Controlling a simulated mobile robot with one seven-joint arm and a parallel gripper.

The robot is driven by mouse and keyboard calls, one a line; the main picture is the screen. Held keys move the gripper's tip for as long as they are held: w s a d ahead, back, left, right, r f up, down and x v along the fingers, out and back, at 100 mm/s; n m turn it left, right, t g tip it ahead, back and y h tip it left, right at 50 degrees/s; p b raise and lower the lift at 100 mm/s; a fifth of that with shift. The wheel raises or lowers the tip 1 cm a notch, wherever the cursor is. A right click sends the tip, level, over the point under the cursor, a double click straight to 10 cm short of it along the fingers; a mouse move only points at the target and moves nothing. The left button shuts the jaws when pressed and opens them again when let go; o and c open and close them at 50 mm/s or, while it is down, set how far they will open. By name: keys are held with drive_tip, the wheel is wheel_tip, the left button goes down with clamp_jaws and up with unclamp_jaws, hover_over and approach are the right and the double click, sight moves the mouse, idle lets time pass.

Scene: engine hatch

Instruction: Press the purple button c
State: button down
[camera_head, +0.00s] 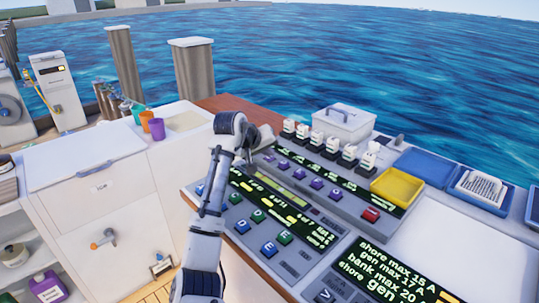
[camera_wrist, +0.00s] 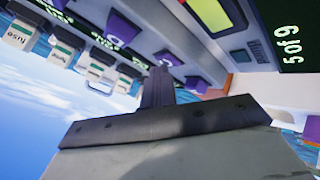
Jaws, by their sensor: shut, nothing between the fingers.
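My gripper (camera_wrist: 158,86) is shut and empty in the wrist view, its narrow fingers pointing at the console. A row of purple buttons runs past the fingertips there. One button (camera_wrist: 168,59) appears close beside or behind the tips; contact cannot be told. Another purple button (camera_wrist: 122,30) with a pale round letter mark sits up and left, and a further one (camera_wrist: 196,84) sits to the right. In the head view purple buttons (camera_head: 317,183) line the upper console; their letters are too small to read. My arm hides the row's left end.
White fuse blocks (camera_head: 331,144) stand behind the purple buttons. Green and blue buttons (camera_head: 268,249) lie along the front. A red button (camera_head: 371,215) and a yellow tray (camera_head: 397,187) are to the right. Cups (camera_head: 157,128) stand on the left counter.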

drive_tip(key=shift+r+p, duration=1.15)
drive_tip(key=shift+p, duration=0.05)
wheel_tip(320, 180, up, 5)
drive_tip(key=p, duration=0.4)
drive_tip(key=shift+p, duration=0.35)
wheel_tip(320, 180, up, 7)
drive_tip(key=p, duration=0.7)
hover_over(268, 159)
drive_tip(key=shift+b, duration=0.4)
drive_tip(key=shift+a, duration=0.1)
